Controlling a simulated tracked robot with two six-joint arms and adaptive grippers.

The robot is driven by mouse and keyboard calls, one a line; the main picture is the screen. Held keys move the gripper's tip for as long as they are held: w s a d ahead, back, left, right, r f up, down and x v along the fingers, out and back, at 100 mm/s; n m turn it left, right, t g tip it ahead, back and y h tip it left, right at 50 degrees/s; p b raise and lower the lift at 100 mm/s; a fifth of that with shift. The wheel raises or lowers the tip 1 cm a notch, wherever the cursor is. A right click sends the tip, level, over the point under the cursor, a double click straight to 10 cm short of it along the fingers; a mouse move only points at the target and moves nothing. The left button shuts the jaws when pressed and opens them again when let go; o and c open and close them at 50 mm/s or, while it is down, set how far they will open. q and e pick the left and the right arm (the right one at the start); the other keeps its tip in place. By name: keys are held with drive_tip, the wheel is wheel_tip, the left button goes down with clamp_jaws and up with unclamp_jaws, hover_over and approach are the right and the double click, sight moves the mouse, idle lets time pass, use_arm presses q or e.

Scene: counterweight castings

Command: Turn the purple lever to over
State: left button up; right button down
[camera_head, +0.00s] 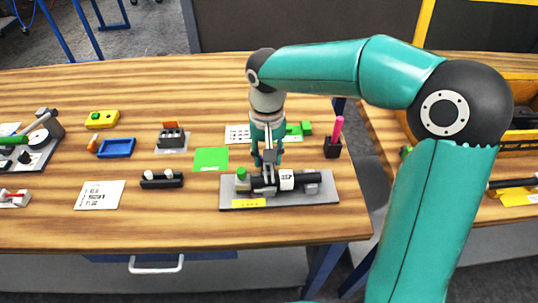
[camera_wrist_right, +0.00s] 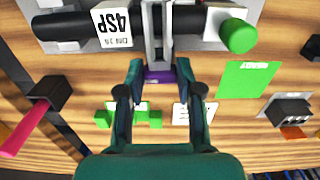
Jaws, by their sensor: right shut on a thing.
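The purple lever (camera_wrist_right: 160,76) shows in the right wrist view as a purple end on a grey metal arm. My right gripper (camera_wrist_right: 158,82) has its two teal fingers on either side of that end and is shut on it. In the head view my right gripper (camera_head: 267,160) reaches down over the fixture and hides most of the lever. The fixture is a grey plate (camera_head: 325,192) with a black cylinder (camera_head: 305,184), a white label and a green knob (camera_head: 241,173). Any position marks for the lever cannot be made out. My left gripper is not in view.
A pink handle in a black block (camera_head: 333,147) stands behind the plate's right end. A green card (camera_head: 211,159), a black block with white pegs (camera_head: 161,179) and a blue tray (camera_head: 117,148) lie to the left. Bare wood lies in front of the plate.

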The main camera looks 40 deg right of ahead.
idle(0.5)
drive_tip(key=c, duration=0.8)
unclamp_jaws()
drive_tip(key=shift+d, duration=0.1)
drive_tip(key=shift+o, duration=0.2)
wheel_tip(320, 180, up, 12)
drive_tip(key=shift+f, duration=0.1)
